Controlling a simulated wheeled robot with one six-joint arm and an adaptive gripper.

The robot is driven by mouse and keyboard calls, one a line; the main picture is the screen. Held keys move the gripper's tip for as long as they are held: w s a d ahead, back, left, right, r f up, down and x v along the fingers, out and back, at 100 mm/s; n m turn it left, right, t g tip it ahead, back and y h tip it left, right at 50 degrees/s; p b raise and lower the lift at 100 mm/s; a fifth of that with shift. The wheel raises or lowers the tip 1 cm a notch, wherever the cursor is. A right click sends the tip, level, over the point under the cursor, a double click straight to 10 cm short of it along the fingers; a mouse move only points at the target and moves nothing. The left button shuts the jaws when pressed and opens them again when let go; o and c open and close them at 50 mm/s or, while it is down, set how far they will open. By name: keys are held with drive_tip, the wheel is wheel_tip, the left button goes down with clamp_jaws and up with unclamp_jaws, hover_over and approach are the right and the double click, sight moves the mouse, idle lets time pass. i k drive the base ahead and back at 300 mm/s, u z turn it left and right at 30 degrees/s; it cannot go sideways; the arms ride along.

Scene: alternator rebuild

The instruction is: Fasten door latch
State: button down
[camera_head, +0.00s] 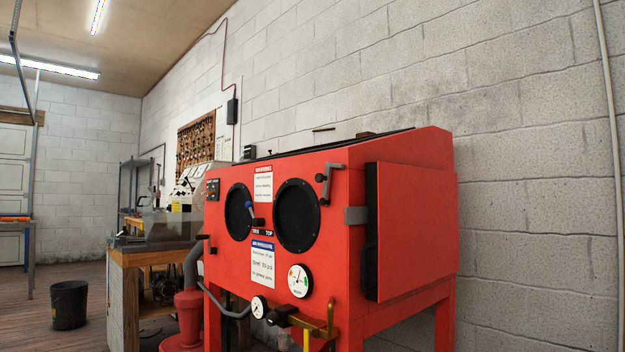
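A red blast cabinet (340,255) stands against the block wall. Its side door (415,230) is a red panel on the right end, standing out from the cabinet body with a thick black edge (371,240) facing the front. I cannot tell whether the door is fully seated. A grey lever handle (327,183) with a dark knob is on the front face near the upper right corner. I cannot tell whether lever and bracket engage. My gripper is not in view.
The cabinet front has two round black glove ports (297,216), labels, a round gauge (299,281) and a brass-coloured valve handle (331,318) sticking out low. A workbench (135,262) and black bucket (69,305) are to the left. Wooden floor (30,325) is open at the far left.

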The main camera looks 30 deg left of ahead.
sight(324, 201)
drive_tip(key=u, duration=0.35)
drive_tip(key=i, duration=0.45)
drive_tip(key=u, duration=1.45)
drive_tip(key=k, duration=1.35)
drive_tip(key=u, duration=0.3)
drive_tip(key=i, duration=0.3)
drive_tip(key=z, duration=0.95)
drive_tip(key=i, duration=1.45)
drive_tip(key=u, duration=0.5)
